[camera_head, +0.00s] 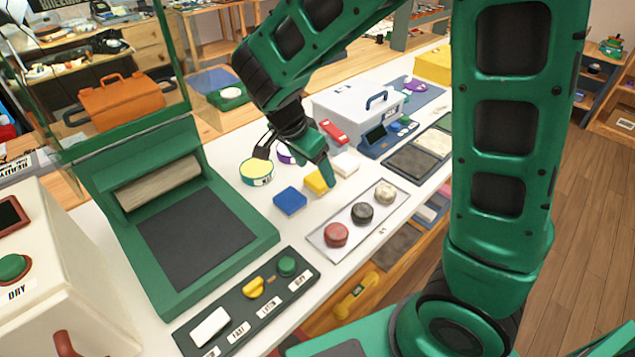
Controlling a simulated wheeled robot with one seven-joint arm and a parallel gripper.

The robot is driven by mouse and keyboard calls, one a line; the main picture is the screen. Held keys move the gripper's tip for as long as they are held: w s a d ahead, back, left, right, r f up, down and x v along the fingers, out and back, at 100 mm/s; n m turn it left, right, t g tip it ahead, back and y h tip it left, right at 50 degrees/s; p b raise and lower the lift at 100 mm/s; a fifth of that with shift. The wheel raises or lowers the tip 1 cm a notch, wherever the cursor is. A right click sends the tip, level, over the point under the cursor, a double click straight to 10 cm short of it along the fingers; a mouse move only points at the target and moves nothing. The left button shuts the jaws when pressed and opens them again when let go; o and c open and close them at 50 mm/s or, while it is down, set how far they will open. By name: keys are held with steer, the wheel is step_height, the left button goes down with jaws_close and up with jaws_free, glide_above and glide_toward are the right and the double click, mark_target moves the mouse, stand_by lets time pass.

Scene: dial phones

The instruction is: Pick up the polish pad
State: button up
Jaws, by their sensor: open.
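Three small block-shaped pads lie on the white worktop: a blue one (290,201), a yellow one (315,183) and a white one (346,164). No label shows which is the polish pad. My gripper (318,172) points down over the row and is open. Its near finger is in front of the yellow pad and hides part of it. I cannot tell whether the finger touches the pad or hangs above it. The white pad is just right of the finger, and the blue one is apart to the left. Nothing shows between the fingers.
A round yellow-topped tin (256,173) stands left of the pads. A tray with three round knobs (362,213) lies in front. A dark green labelled board (247,300), a green machine (190,240) and a white case (357,108) surround them.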

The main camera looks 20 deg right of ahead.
mark_target(318, 179)
steer(key=x, duration=0.4)
steer(key=shift+w+f, duration=0.15)
steer(key=shift+f, duration=0.3)
steer(key=shift+a, duration=0.1)
steer(key=shift+c, duration=0.6)
steer(key=c, duration=1)
steer(key=shift+c, duration=0.2)
steer(key=shift+r, duration=0.1)
steer(key=shift+r, duration=0.5)
steer(key=r, duration=0.2)
steer(key=w+r, duration=0.1)
steer(key=shift+d+r, duration=0.3)
steer(key=shift+r, duration=0.1)
steer(key=w+d+r, duration=0.5)
steer(key=w+r, duration=0.1)
steer(key=w, duration=0.3)
